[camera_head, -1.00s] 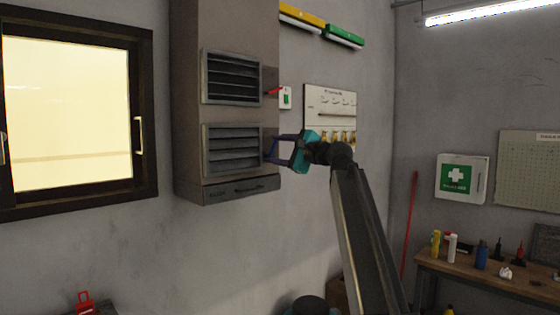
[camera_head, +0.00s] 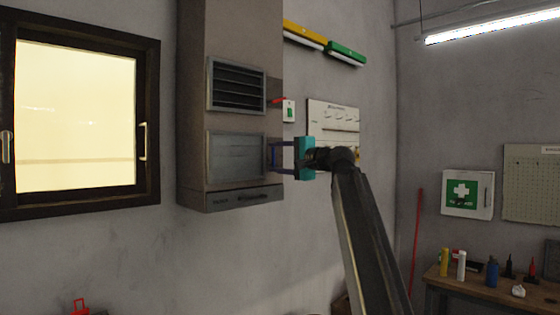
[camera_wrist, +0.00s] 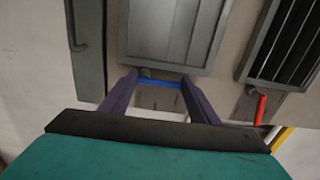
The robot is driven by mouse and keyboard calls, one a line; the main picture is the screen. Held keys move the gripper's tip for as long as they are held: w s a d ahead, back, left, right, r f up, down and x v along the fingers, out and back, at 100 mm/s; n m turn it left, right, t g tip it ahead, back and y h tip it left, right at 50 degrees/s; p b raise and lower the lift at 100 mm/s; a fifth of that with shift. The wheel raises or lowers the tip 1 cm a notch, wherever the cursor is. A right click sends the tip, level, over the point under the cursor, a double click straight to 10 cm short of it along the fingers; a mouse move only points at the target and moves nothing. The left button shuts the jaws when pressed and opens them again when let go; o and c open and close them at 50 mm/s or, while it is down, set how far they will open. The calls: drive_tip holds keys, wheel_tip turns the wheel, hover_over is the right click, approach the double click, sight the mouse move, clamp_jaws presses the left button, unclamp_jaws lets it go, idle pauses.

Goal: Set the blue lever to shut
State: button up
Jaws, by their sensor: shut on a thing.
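The blue lever (camera_wrist: 160,83) shows in the wrist view at the edge of the lower vent, lying crosswise between my two fingers. My gripper (camera_wrist: 159,80) is shut on it, with a fingertip at each end. In the head view my gripper (camera_head: 273,157) is at the right side of the grey duct, beside the lower vent (camera_head: 236,157). The slats of this vent lie flat and closed. The lever itself is hard to make out in the head view.
Above is the upper vent (camera_head: 237,85), its slats open, with a red lever (camera_head: 279,101) at its side. A small white box with a green switch (camera_head: 289,111) and a pale wall panel (camera_head: 333,117) are to the right. A window (camera_head: 76,116) is at the left.

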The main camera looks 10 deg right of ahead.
drive_tip(key=shift+r, duration=0.2)
drive_tip(key=o, duration=1)
drive_tip(key=shift+f, duration=0.1)
drive_tip(key=shift+f, duration=0.1)
drive_tip(key=b+v, duration=0.3)
drive_tip(key=v, duration=1)
drive_tip(key=shift+s+d, duration=0.25)
drive_tip(key=shift+s, duration=0.1)
